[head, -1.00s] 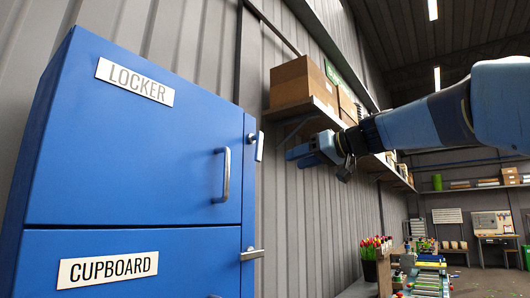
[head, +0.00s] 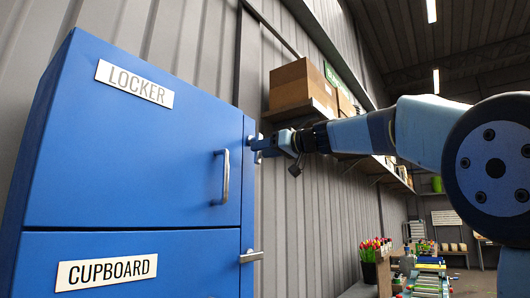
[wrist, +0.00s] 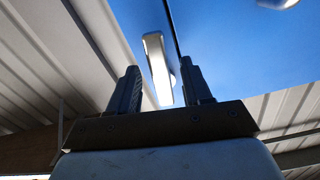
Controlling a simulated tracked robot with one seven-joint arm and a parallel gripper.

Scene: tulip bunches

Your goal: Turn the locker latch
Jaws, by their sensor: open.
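The blue locker door (head: 130,150) carries a LOCKER label and is closed. Its silver latch (head: 252,141) is on the right edge, partly hidden behind my gripper (head: 258,147). In the wrist view the latch (wrist: 157,65) is a pale bar, near upright and slightly tilted. My gripper (wrist: 162,85) is open there, one finger on each side of the latch's lower end. I cannot tell whether the fingers touch it.
A silver door handle (head: 222,177) stands out left of the latch. Below, the cupboard door (head: 200,270) has its own latch (head: 251,256), lying level. A shelf with a cardboard box (head: 300,88) is on the wall behind my arm. Tulips (head: 374,248) stand lower right.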

